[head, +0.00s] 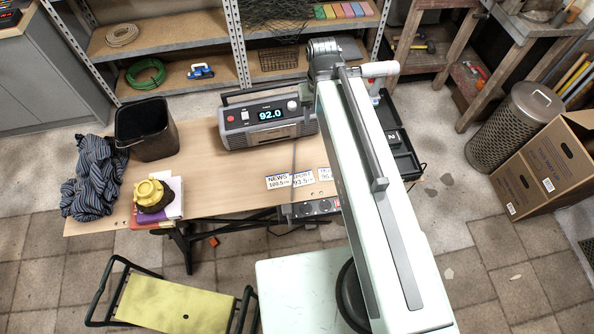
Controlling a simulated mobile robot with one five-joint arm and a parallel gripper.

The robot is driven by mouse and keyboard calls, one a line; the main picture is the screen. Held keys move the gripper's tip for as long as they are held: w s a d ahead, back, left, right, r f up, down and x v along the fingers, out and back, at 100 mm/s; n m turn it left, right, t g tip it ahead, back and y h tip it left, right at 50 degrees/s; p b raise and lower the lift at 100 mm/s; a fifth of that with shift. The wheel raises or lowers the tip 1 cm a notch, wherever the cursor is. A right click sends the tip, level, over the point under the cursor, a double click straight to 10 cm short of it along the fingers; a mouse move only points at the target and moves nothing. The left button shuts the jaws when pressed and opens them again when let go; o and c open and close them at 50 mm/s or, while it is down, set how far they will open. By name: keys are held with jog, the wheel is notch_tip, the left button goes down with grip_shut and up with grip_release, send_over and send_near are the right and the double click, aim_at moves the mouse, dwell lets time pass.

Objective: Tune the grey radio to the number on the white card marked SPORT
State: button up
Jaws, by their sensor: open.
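The grey radio (266,127) stands on the wooden workbench (215,178). Its lit display reads 92.0. A round light knob (292,106) is on its front, right of the display, close to my arm. The white SPORT card (303,180) lies on the bench in front of the radio and appears to read 93.5. It lies between the NEWS card (278,182), reading 100.5, and a third white card (324,174), which I cannot read fully. My arm crosses the right part of the bench. I cannot make out my gripper; the arm hides that area.
A black bin (145,130), striped cloth (95,178) and yellow object on books (152,194) occupy the bench's left side. A power strip (311,208) is at the front edge. A black case (398,143) lies right of my arm. A yellow-seated stool (175,307) stands in front.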

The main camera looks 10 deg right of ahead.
jog(key=shift+o, duration=0.4)
dwell(0.5)
jog(key=shift+o, duration=0.5)
jog(key=n, duration=1)
send_over(292, 104)
jog(key=shift+f, duration=0.2)
notch_tip(292, 104, down, 8)
jog(key=b, duration=0.8)
jog(key=shift+r, duration=0.3)
jog(key=shift+c, duration=0.3)
